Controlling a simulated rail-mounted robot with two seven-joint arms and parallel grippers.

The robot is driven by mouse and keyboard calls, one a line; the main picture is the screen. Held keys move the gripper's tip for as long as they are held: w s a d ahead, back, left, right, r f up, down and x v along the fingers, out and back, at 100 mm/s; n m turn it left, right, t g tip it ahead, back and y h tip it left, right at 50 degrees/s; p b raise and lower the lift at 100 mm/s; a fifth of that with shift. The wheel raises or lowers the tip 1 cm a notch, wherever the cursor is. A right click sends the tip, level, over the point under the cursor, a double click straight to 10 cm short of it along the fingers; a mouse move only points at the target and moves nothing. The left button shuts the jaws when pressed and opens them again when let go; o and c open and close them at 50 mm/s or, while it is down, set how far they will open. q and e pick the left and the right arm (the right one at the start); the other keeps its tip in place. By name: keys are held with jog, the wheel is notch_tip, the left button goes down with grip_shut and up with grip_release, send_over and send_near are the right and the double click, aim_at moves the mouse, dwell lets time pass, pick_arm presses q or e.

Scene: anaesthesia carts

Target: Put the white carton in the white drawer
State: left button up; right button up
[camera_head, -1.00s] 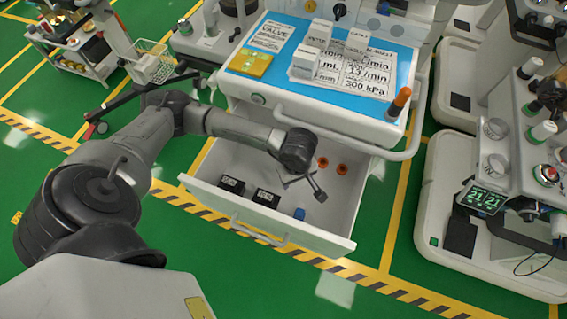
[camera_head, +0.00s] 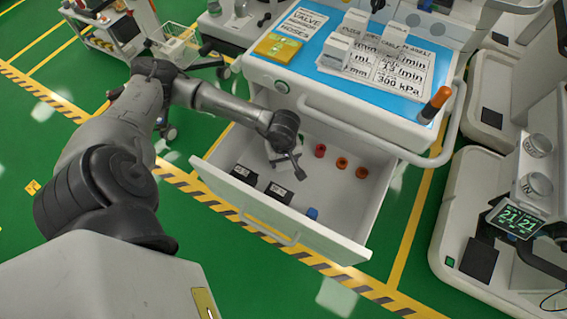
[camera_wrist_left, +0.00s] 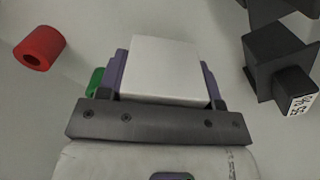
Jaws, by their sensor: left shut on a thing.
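The white carton (camera_wrist_left: 165,68) is held between the two purple-sided fingers of my left gripper (camera_wrist_left: 165,88) in the left wrist view. In the head view my left gripper (camera_head: 286,165) is over the inside of the open white drawer (camera_head: 340,235), near its left back part. The carton is hard to make out there, largely hidden by the gripper. I cannot tell whether it touches the drawer floor. My right gripper is not in view.
The drawer holds dark boxes (camera_head: 243,174), a blue item (camera_head: 312,213) and several red-orange cylinders (camera_head: 341,163). The cart's blue top (camera_head: 300,68) carries white boxes (camera_head: 335,50), a yellow box (camera_head: 279,46) and labels. The drawer's middle has bare floor.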

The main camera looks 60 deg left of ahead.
aim_at(284, 164)
pick_arm(q)
notch_tip(284, 164, down, 3)
jog(key=shift+r+b, duration=0.1)
jog(key=shift+b, duration=0.45)
jog(key=shift+f, duration=0.25)
jog(key=o, duration=0.9)
jog(key=shift+o, duration=0.2)
jog(key=shift+r, duration=0.1)
